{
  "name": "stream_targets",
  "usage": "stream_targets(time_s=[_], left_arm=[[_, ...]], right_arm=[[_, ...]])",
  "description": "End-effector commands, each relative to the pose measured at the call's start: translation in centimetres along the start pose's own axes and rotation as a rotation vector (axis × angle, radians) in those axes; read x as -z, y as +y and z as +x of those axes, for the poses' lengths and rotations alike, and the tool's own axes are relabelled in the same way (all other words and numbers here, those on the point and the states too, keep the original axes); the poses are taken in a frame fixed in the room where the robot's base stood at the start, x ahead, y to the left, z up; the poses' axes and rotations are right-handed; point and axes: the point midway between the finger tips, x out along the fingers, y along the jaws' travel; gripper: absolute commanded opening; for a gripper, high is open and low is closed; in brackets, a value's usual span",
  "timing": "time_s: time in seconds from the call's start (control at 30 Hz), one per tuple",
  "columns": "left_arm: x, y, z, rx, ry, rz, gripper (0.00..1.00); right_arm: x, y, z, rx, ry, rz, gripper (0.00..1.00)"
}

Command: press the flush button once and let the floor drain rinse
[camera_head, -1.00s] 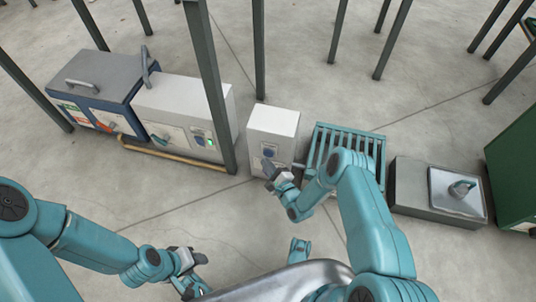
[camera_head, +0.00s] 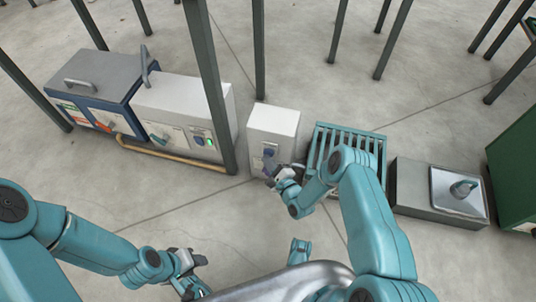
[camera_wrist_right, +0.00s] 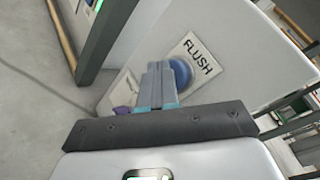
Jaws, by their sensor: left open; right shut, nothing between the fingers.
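The flush button is a round blue button (camera_wrist_right: 181,74) beside a label reading FLUSH, on the front of a white box (camera_head: 274,122). In the head view the button (camera_head: 268,153) shows just above my right gripper. My right gripper (camera_head: 270,172) is shut and empty, close in front of the box. In the right wrist view its fingertips (camera_wrist_right: 160,68) overlap the left edge of the button; I cannot tell whether they touch it. The floor drain is a teal slatted grate (camera_head: 325,140), partly hidden by my right arm. My left gripper (camera_head: 198,275) is open and empty, low over the floor.
A grey-blue cabinet (camera_head: 100,80) and a white cabinet (camera_head: 185,110) stand left, with a yellow pipe (camera_head: 170,158) along their base. A dark post (camera_head: 212,90) stands near the white box. A grey box (camera_head: 430,195) with a metal plate lies right of the grate.

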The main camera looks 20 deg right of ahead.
Motion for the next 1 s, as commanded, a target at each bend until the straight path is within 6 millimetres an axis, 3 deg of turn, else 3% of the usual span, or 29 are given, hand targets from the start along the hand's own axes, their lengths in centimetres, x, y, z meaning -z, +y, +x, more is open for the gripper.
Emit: stream_targets(time_s=[0.6,1.0], left_arm=[[0.0,-0.1,0.3,0.0,0.0,0.0,0.44],[0.0,0.1,-0.2,0.0,0.0,0.0,0.44]], right_arm=[[0.2,-0.2,0.3,0.0,0.001,0.0,0.0],[-0.6,0.6,-0.9,0.0,0.0,0.0,0.0]])
